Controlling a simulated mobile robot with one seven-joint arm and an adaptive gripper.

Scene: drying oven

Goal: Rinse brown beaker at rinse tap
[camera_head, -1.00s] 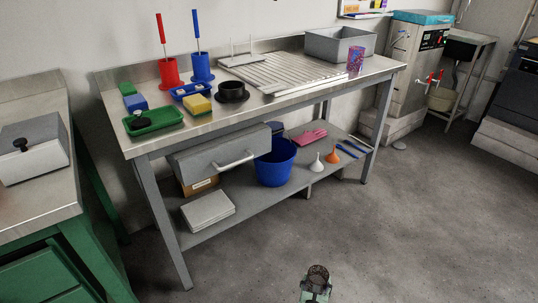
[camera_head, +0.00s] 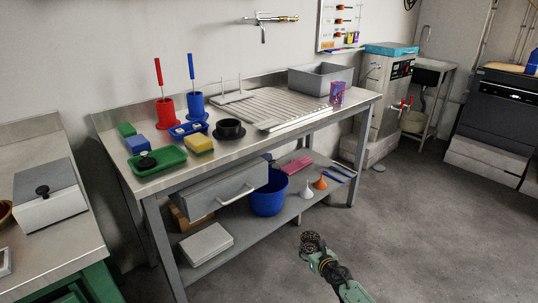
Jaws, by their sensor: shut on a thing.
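My gripper (camera_head: 314,250) is at the lower middle, over the grey floor and in front of the steel bench. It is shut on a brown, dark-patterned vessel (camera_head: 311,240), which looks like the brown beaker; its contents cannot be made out. A metal tap (camera_head: 264,20) is fixed to the wall above the bench, with its spout pointing down. Red tap handles (camera_head: 404,103) show on a steel cabinet at the right. I cannot tell from the picture which is the rinse tap. My gripper is well apart from both.
The steel bench (camera_head: 235,159) bears a ribbed drainboard (camera_head: 275,104), a grey basin (camera_head: 318,79), a purple patterned cup (camera_head: 337,92), red and blue brush holders, sponges and a green tray (camera_head: 158,162). A blue bucket (camera_head: 268,201) stands on its lower shelf. Floor at right is clear.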

